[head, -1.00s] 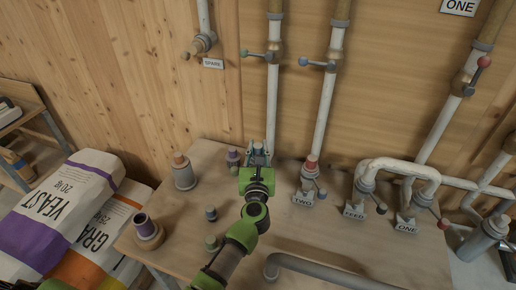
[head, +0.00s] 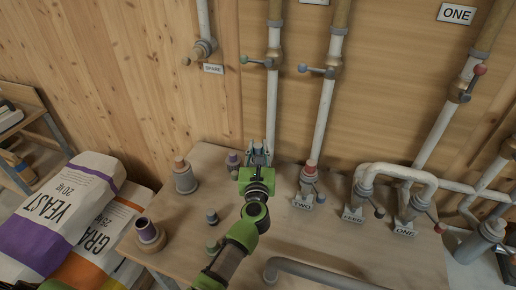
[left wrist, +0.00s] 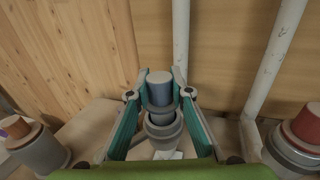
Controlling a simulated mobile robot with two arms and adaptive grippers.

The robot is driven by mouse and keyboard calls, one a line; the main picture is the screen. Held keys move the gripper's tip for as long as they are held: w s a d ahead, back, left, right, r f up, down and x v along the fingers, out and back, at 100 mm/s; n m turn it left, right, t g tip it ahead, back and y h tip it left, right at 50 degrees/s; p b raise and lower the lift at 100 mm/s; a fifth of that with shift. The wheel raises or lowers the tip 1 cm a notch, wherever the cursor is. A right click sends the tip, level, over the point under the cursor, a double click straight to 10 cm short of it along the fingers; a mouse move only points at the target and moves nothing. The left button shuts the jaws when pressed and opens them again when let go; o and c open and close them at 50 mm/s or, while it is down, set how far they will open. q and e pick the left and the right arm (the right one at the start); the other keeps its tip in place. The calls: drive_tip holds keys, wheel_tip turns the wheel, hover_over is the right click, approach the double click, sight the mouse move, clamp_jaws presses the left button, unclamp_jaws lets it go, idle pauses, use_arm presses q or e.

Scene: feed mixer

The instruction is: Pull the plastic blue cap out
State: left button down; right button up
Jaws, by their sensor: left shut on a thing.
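The blue cap (left wrist: 160,88) stands upright between the fingertips of my left gripper (left wrist: 160,84) in the left wrist view. The fingers touch it from both sides. Below the cap is a grey collared fitting (left wrist: 158,131) on the table; I cannot tell whether the cap's lower end is still inside it. In the head view my left gripper (head: 260,151) is at the back of the table, in front of a white pipe, and largely hides the cap and fitting. My right gripper is not in view.
Curved white pipes (head: 400,170) rise further right.

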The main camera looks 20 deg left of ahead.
use_arm(q)
drive_tip(key=shift+r, duration=0.1)
drive_tip(key=shift+r+p, duration=2.35)
drive_tip(key=shift+r, duration=0.1)
drive_tip(key=shift+f, duration=0.1)
